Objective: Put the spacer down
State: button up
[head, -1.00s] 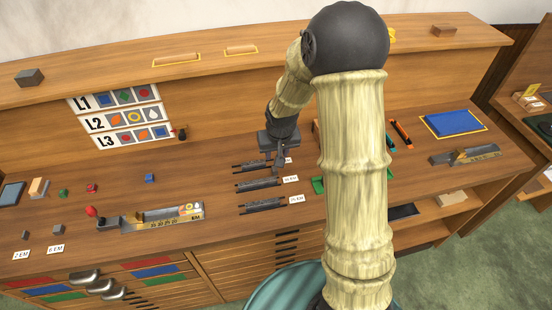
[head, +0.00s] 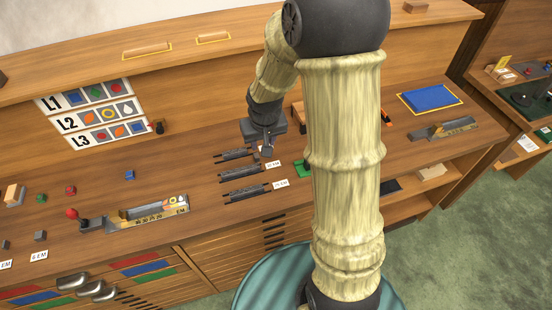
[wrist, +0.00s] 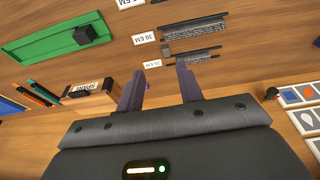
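My gripper (head: 267,152) hangs over the bench at the right end of the back slotted rack (head: 237,155). I cannot tell for certain which piece is the spacer. A small dark block (wrist: 86,34) sits on a green tray (wrist: 40,42) to the left in the wrist view.
A composing stick (head: 150,210) with a red knob lies left of the racks. Small coloured blocks, one blue (head: 129,175), lie behind it. A wooden block (wrist: 92,98) and coloured sticks lie beside the gripper. A blue pad (head: 430,99) is at the right.

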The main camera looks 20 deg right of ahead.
jog(key=s+r, duration=0.4)
jog(key=s, duration=1)
jog(key=shift+d+r, duration=0.2)
jog(key=shift+d, duration=0.2)
